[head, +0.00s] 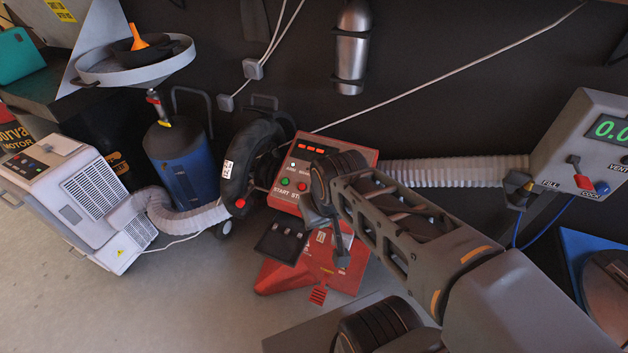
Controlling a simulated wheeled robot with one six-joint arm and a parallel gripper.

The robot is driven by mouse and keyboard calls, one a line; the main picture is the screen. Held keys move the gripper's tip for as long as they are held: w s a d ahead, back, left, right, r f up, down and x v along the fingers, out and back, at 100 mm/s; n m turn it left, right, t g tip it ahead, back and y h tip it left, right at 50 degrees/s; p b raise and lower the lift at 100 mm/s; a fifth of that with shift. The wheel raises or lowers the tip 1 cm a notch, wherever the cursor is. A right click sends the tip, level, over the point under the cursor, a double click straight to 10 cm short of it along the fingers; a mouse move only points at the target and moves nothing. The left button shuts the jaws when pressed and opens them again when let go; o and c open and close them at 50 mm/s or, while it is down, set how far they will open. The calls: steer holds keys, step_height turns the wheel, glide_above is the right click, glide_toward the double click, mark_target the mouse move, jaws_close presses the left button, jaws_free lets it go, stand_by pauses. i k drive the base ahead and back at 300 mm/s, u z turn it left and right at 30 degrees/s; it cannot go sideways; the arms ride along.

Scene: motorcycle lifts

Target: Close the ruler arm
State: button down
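A red machine (343,135) with a sloped control panel, a green button and a red button stands at the centre. A black wheel (238,178) with a white label is at its left side. I cannot pick out the ruler arm for certain; my arm covers part of the machine. My arm reaches in from the lower right, and its forearm end lies over the panel's right part. My gripper (342,252) seems to be the small dark part hanging below it, in front of the red lower body. Its fingers are too small and dark to read.
A white vented unit (75,195) with a ribbed hose and a blue cylinder (183,165) stand to the left. Another ribbed hose (455,171) runs right to a grey box (585,140) with a green display. The floor at lower left is clear.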

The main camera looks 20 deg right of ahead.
mark_target(241, 202)
steer(key=k, duration=0.6)
steer(key=u, duration=0.8)
steer(key=i, duration=0.8)
steer(key=u, duration=0.75)
steer(key=i, duration=0.8)
steer(key=z, duration=0.05)
